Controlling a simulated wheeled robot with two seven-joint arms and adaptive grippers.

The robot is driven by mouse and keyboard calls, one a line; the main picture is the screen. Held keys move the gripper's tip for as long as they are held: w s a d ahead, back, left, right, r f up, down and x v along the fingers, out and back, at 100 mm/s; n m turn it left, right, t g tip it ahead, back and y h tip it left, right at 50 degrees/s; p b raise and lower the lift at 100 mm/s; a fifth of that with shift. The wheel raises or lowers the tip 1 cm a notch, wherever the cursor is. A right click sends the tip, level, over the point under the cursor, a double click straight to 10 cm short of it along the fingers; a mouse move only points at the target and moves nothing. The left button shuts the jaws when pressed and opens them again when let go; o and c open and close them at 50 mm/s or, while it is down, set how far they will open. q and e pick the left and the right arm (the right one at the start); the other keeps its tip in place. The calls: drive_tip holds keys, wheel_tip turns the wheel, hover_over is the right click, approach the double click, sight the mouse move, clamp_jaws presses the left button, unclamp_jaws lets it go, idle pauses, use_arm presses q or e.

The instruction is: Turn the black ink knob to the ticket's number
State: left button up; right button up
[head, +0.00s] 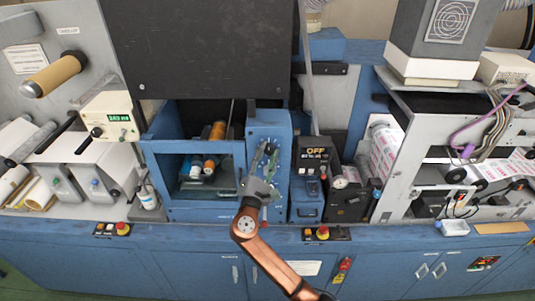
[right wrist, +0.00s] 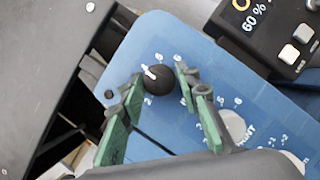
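The black ink knob (right wrist: 168,85) is a round knob with a white pointer on a blue panel (right wrist: 150,35). Its pointer aims toward the upper left in the right wrist view, and small white scale figures surround it, too small to read surely. My right gripper (right wrist: 158,84) has its green-padded fingers apart, one on each side of the knob. Whether either pad touches it I cannot tell. In the head view my right gripper (head: 266,160) reaches up to the blue panel (head: 282,132) and hides part of it. I cannot make out the ticket. My left gripper is out of view.
A lower pale dial (right wrist: 234,126) sits on the same panel, close to the right finger. A black box with an orange OFF display (head: 316,152) stands right of the panel. An open bay with orange rollers (head: 217,131) lies to its left.

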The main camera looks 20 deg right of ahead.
drive_tip(key=o, duration=0.3)
drive_tip(key=shift+o, duration=0.2)
drive_tip(key=shift+s, duration=0.1)
drive_tip(key=v, duration=1.1)
drive_tip(key=shift+s+a, duration=0.3)
